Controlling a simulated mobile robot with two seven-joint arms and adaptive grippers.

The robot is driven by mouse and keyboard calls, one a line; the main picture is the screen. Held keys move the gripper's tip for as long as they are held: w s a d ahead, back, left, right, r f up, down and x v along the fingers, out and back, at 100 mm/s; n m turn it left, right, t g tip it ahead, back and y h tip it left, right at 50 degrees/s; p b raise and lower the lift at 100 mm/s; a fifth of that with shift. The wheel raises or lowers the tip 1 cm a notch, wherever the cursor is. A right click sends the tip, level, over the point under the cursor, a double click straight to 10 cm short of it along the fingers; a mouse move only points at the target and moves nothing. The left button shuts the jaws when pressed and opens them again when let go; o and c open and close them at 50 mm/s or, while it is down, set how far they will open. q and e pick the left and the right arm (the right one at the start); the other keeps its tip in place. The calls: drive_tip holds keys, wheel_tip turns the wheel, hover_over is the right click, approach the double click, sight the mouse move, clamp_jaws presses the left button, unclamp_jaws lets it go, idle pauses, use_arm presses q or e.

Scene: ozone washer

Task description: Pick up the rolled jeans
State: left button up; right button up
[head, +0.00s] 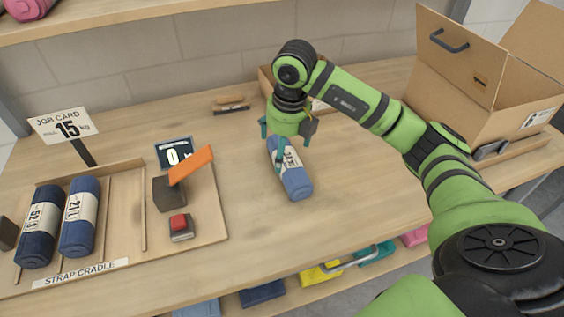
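A blue rolled pair of jeans (295,182) with a white label band lies on or just above the middle of the table, tilted slightly in the picture. My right gripper (283,146) is at the far end of this roll, with a teal finger against its label. The far end is hidden under the green gripper body, so I cannot tell whether the fingers are closed on it. Two darker rolled jeans, one labelled 52 (37,240) and one labelled 21 (78,222), lie side by side in the strap cradle (120,255). My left gripper is not in view.
An open cardboard box (470,90) is at right. The table's front middle is clear.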

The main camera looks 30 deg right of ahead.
sight(284, 160)
drive_tip(key=shift+w+d+f+h, duration=0.2)
drive_tip(key=shift+d+h, duration=0.1)
drive_tip(key=shift+d, duration=0.35)
drive_tip(key=shift+w+d+f+p, duration=0.1)
drive_tip(key=shift+w+f+p, duration=0.05)
drive_tip(key=shift+f+p, duration=0.7)
drive_tip(key=shift+f, duration=0.15)
drive_tip(key=f, duration=0.1)
drive_tip(key=f+p, duration=0.1)
drive_tip(key=f, duration=0.1)
drive_tip(key=shift+w+a+f, duration=0.2)
drive_tip(key=shift+w+f, duration=0.1)
drive_tip(key=shift+w, duration=0.05)
drive_tip(key=shift+w+f, duration=0.15)
drive_tip(key=shift+f, duration=0.3)
drive_tip(key=shift+r, duration=0.1)
drive_tip(key=c, duration=1.3)
